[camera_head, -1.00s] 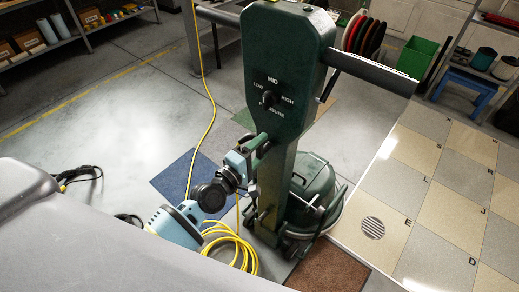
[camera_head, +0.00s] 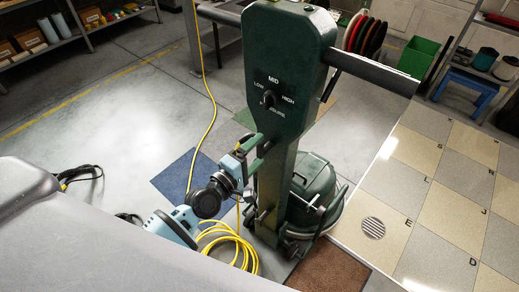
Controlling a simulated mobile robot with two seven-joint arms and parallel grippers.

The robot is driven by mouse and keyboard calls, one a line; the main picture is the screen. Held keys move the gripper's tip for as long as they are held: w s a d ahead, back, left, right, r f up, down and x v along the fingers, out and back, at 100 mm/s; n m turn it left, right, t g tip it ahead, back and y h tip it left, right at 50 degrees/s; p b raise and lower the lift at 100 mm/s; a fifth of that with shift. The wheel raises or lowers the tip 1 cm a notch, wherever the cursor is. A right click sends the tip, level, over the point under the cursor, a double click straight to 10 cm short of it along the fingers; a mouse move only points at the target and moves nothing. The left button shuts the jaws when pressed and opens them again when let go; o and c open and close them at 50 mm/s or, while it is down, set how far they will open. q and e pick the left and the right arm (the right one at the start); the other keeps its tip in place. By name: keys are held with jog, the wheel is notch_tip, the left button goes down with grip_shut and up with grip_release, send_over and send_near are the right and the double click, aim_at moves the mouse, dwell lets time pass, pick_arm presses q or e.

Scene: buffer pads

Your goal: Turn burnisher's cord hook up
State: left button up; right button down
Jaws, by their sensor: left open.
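The burnisher (camera_head: 281,165) is a dark green machine with a tall upright post, a crossbar handle and a round base on the floor. The upper cord hook (camera_head: 257,146) juts from the post's left face below the dial; its exact angle is hard to tell. A lower hook (camera_head: 264,214) sticks out near the foot of the post. My left gripper (camera_head: 246,153) is open beside the upper hook, its fingers close to it; contact is unclear. Yellow cord (camera_head: 240,248) lies coiled on the floor at lower left of the base. My right gripper is not in view.
The pressure dial (camera_head: 269,100) sits on the post's front. The handle bar (camera_head: 375,74) reaches out to the right. Blue and brown floor mats (camera_head: 328,268) lie around the base. Shelves (camera_head: 60,40) and a green bin (camera_head: 417,57) stand at the back.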

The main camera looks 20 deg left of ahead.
pick_arm(q)
jog(key=v, duration=0.6)
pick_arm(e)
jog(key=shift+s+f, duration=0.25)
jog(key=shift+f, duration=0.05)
pick_arm(q)
jog(key=s+f+m+g+y+p, duration=0.1)
jog(key=s+f+m+g, duration=0.1)
jog(key=s+f+m, duration=0.3)
jog(key=s+f+m+g+y+p, duration=0.1)
jog(key=s+f+m+g, duration=0.2)
jog(key=s, duration=1.1)
jog(key=s+f+m+g+y, duration=0.2)
jog(key=s+f+m+g, duration=0.1)
jog(key=s+f+m, duration=0.5)
jog(key=shift+s+a+f+p, duration=0.15)
jog(key=shift+s+f+p, duration=0.2)
jog(key=shift+s, duration=0.7)
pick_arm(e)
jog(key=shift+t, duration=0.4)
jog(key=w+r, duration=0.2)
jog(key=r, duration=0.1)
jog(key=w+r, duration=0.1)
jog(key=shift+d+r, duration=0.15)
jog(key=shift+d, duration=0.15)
